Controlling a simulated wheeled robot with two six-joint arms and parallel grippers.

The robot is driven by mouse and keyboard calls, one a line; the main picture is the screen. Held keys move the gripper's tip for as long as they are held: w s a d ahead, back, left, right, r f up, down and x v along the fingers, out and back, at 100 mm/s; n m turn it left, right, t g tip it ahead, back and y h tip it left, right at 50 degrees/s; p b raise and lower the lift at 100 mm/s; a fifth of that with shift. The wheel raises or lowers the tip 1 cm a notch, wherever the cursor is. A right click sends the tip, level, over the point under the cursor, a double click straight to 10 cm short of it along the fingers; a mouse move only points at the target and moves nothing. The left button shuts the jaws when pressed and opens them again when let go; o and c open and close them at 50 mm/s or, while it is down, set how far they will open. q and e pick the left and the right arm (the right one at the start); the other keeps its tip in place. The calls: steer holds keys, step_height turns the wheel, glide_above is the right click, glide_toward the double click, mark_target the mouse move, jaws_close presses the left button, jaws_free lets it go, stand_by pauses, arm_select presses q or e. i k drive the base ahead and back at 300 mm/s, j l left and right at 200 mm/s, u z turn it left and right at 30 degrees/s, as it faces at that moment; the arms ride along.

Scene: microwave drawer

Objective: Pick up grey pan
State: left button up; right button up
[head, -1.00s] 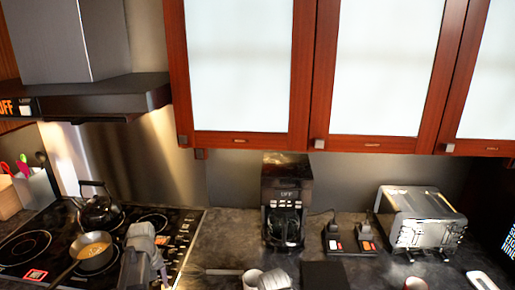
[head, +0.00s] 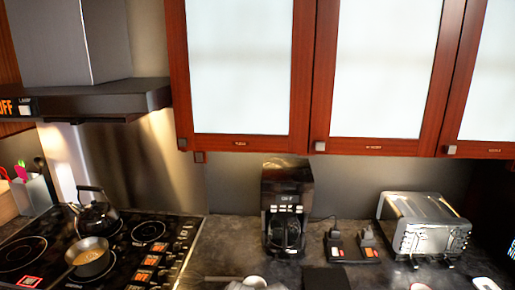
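The grey pan (head: 89,255) sits on the black stove top (head: 28,231) at the lower left of the head view. It is round, with pale tan contents inside. Its handle points toward the lower left. Neither gripper shows clearly, and nothing is seen touching the pan. Small pale shapes lie cut off at the bottom edge near the middle, too little visible to tell whether any is part of my gripper.
A dark kettle (head: 94,212) stands just behind the pan. A range hood (head: 100,98) hangs above the stove. A coffee maker (head: 286,205) and a toaster (head: 425,225) stand on the counter (head: 225,240) to the right. Red-framed cabinets (head: 300,70) overhang it.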

mark_target(75, 258)
steer(key=j+u, duration=0.2)
steer(key=u, duration=1.15)
steer(key=i+l, duration=0.05)
